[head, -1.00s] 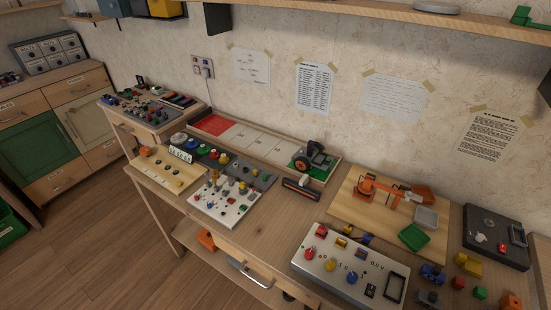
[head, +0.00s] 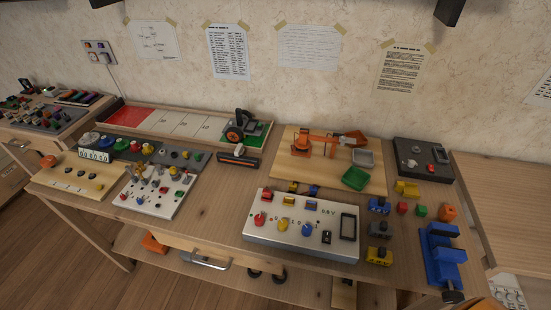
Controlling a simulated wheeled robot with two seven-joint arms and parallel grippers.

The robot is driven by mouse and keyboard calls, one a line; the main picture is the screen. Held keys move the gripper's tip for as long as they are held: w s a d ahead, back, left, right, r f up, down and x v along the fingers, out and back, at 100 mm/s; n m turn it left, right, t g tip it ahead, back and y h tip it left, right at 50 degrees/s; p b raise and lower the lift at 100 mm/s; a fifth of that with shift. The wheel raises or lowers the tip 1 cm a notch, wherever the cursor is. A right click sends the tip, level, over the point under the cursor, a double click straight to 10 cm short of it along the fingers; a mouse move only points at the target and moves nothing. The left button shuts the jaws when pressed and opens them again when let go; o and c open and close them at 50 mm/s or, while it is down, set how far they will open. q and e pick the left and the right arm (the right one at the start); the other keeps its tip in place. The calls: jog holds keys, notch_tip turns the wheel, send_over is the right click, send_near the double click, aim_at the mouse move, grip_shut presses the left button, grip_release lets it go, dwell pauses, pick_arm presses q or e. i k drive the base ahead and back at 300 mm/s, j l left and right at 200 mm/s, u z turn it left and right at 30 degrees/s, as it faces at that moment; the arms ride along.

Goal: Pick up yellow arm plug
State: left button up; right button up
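A small yellow plug-like piece (head: 293,187) lies behind the white control panel (head: 258,236), at the front edge of the wooden board (head: 290,166). A blue piece (head: 313,190) is beside it. An orange toy arm (head: 322,137) stands on that board. Other yellow pieces are a yellow block (head: 407,189) right of the board and a dark-and-yellow piece (head: 379,256) right of the panel. I cannot tell for certain which one is the arm plug. Neither of my grippers is in view.
A green tray (head: 355,179) and a grey tray (head: 363,157) sit on the board. A blue vise-like object (head: 441,256) stands at the table's right front. A white board with knobs (head: 158,191) is at left. The table (head: 215,215) is clear between it and the panel.

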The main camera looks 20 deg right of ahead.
aim_at(293, 188)
jog(key=z, duration=0.9)
